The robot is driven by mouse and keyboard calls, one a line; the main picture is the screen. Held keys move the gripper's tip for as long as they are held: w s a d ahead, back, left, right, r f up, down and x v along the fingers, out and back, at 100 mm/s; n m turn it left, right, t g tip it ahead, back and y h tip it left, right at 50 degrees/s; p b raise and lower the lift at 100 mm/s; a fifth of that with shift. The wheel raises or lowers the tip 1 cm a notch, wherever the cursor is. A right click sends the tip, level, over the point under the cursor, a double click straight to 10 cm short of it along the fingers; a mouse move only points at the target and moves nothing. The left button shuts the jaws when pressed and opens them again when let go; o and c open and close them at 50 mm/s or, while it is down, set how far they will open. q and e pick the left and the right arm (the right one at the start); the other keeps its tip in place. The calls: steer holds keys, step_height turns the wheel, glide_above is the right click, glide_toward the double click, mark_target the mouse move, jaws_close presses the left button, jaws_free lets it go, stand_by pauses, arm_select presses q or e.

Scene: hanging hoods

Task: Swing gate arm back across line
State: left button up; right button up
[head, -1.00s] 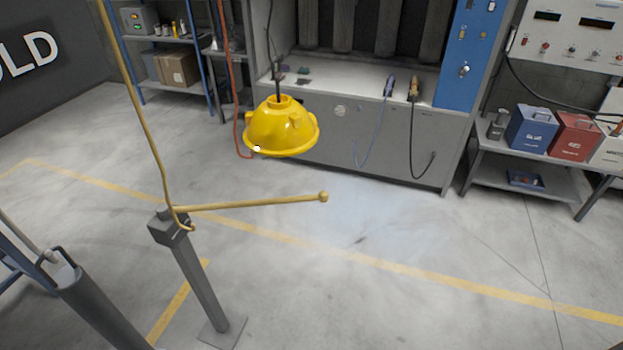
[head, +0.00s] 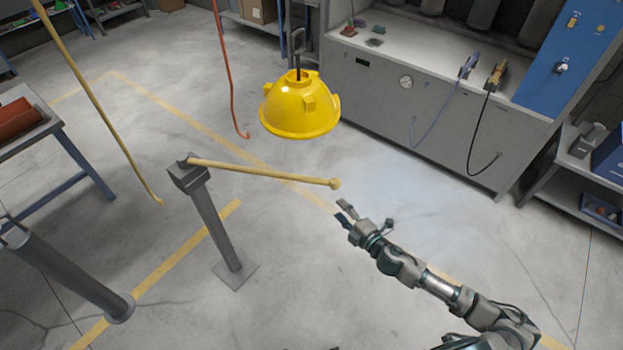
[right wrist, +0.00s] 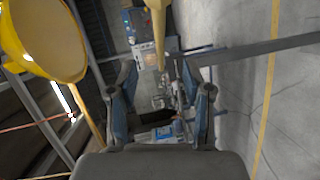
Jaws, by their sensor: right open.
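The gate arm (head: 262,173) is a thin yellow bar with a ball at its free end. It runs to the right from the top of a grey post (head: 216,225) in the head view. My right gripper (head: 345,212) is open and empty, just below and beside the ball end, apparently apart from it. In the right wrist view the bar (right wrist: 157,22) comes in from the top, centred between the open fingers (right wrist: 160,90) in the picture. A yellow line (head: 185,262) is painted on the floor near the post. My left gripper is not in view.
A yellow hood (head: 300,108) hangs above and behind the bar; it also shows in the wrist view (right wrist: 45,35). An orange cord (head: 231,75) and a yellow cord (head: 100,100) hang down. A grey bench (head: 405,95) stands behind. A dark cylinder (head: 75,275) stands at left.

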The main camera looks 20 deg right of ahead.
steer(key=p, duration=0.1)
glide_toward(314, 183)
steer(key=w, duration=0.4)
steer(key=shift+w+a+f, duration=0.2)
steer(key=shift+w+f, duration=0.05)
steer(key=shift+f, duration=0.1)
steer(key=x, duration=0.3)
steer(key=a+x, duration=0.1)
steer(key=x, duration=0.2)
steer(key=shift+s, duration=0.15)
steer(key=shift+w+a+f, duration=0.1)
steer(key=shift+w+a, duration=0.1)
steer(key=shift+w, duration=0.2)
steer(key=shift+d, duration=0.5)
steer(key=c, duration=0.7)
jaws_close()
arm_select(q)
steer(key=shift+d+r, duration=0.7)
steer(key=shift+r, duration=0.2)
arm_select(e)
steer(key=shift+s+a, duration=0.15)
steer(key=shift+a, duration=0.1)
